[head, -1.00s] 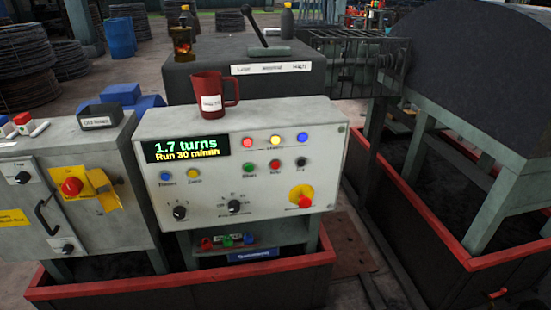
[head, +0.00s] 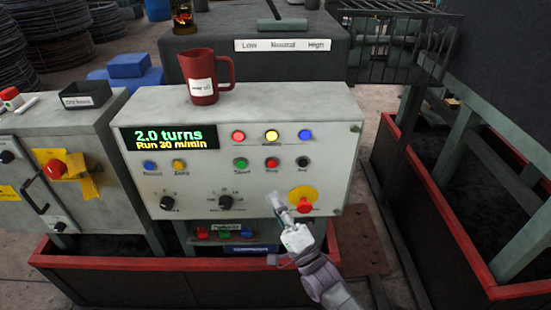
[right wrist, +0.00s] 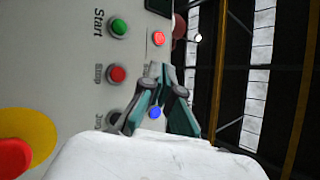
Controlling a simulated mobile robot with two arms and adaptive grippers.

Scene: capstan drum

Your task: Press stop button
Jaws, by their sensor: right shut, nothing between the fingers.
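The stop button (head: 272,163) is a small red button on the grey control panel (head: 345,120), between the green start button (head: 241,163) and the black jog button (head: 303,162). In the right wrist view the stop button (right wrist: 117,74) shows left of the fingers, its label turned sideways. My right gripper (head: 275,203) is shut and empty. In the head view its tips appear below the stop button, left of the red mushroom button on yellow (head: 304,205). The gripper's dark fingers also show in the right wrist view (right wrist: 160,88). My left gripper is out of view.
A red mug (head: 203,80) stands on top of the panel box. The display (head: 168,136) reads 2.0 turns, run 30 m/min. Two dark knobs (head: 226,202) sit lower on the panel. A grey cabinet (head: 105,125) with another red mushroom button (head: 53,169) stands at left.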

